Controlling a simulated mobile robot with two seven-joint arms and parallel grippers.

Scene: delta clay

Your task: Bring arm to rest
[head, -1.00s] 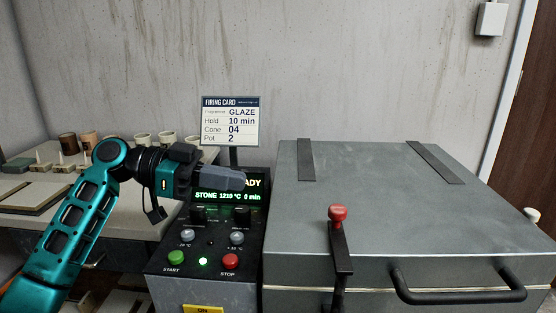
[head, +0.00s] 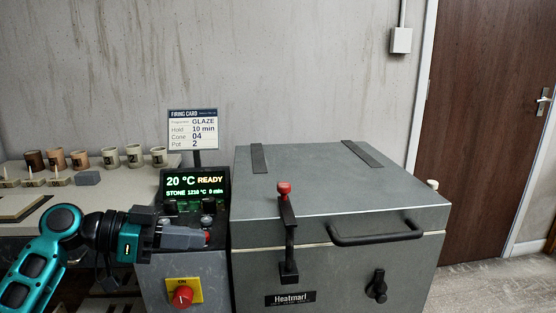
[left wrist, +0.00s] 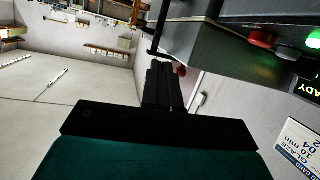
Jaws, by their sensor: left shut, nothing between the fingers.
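My left arm (head: 45,255) comes in from the left in the head view, teal with black joints. My right gripper is in neither view.
The kiln (head: 330,190) has its lid down, with a red-knobbed latch (head: 285,230) in front. The panel display (head: 195,187) reads 20 °C READY. A firing card (head: 193,130) stands behind it. Pots (head: 80,158) line the left table. A door (head: 485,130) is at right.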

